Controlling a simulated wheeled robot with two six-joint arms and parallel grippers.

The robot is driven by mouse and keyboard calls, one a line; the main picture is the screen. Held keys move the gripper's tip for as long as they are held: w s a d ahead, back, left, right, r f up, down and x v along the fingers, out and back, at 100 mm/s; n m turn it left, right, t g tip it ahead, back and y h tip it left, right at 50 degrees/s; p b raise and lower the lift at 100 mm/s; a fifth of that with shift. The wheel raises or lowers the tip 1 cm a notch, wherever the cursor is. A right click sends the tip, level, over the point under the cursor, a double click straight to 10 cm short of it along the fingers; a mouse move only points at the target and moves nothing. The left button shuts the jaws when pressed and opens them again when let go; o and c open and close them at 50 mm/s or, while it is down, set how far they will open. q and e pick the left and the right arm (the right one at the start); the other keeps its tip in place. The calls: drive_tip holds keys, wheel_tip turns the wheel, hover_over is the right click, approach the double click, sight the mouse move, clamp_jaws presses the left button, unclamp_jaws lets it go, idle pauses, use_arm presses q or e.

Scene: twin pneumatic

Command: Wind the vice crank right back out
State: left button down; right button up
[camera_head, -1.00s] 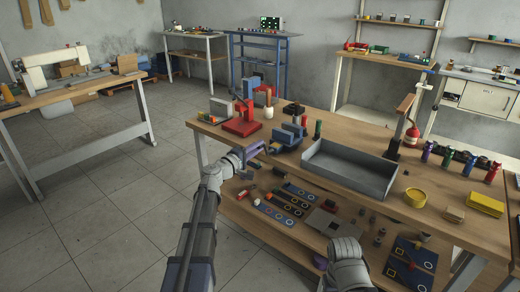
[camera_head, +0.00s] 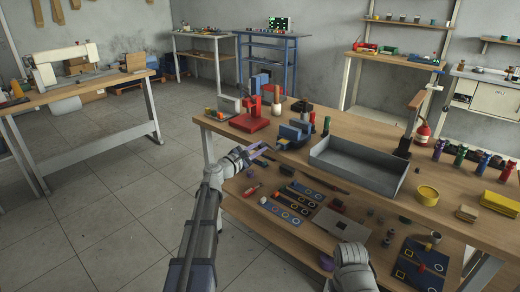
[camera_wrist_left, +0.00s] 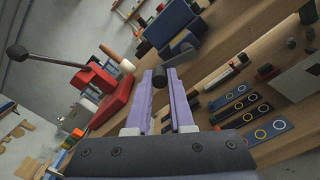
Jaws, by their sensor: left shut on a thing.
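The blue vice (camera_head: 296,131) stands at the near edge of the wooden bench, left of the grey tray; in the wrist view its blue body (camera_wrist_left: 172,25) is at the top. My left gripper (camera_head: 264,153) is in front of the vice with its purple fingers towards it. In the wrist view the left fingers (camera_wrist_left: 166,88) are closed in around a small dark cylinder, the crank's handle (camera_wrist_left: 159,77), at their tips.
A red press (camera_head: 251,122) stands left of the vice, with its lever (camera_wrist_left: 48,58) near the left hand. The grey tray (camera_head: 357,173) fills the bench right of the vice. Floor at left is free.

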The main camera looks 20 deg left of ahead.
use_arm(q)
drive_tip(key=f+n, duration=0.1)
drive_tip(key=n, duration=0.1)
drive_tip(key=f+n+b, duration=0.1)
drive_tip(key=n, duration=0.1)
drive_tip(key=shift+n, duration=0.3)
drive_tip(key=shift+b, duration=0.3)
drive_tip(key=c, duration=0.8)
unclamp_jaws()
drive_tip(key=v, duration=0.7)
drive_tip(key=shift+s+a, duration=0.1)
drive_tip(key=shift+s, duration=0.25)
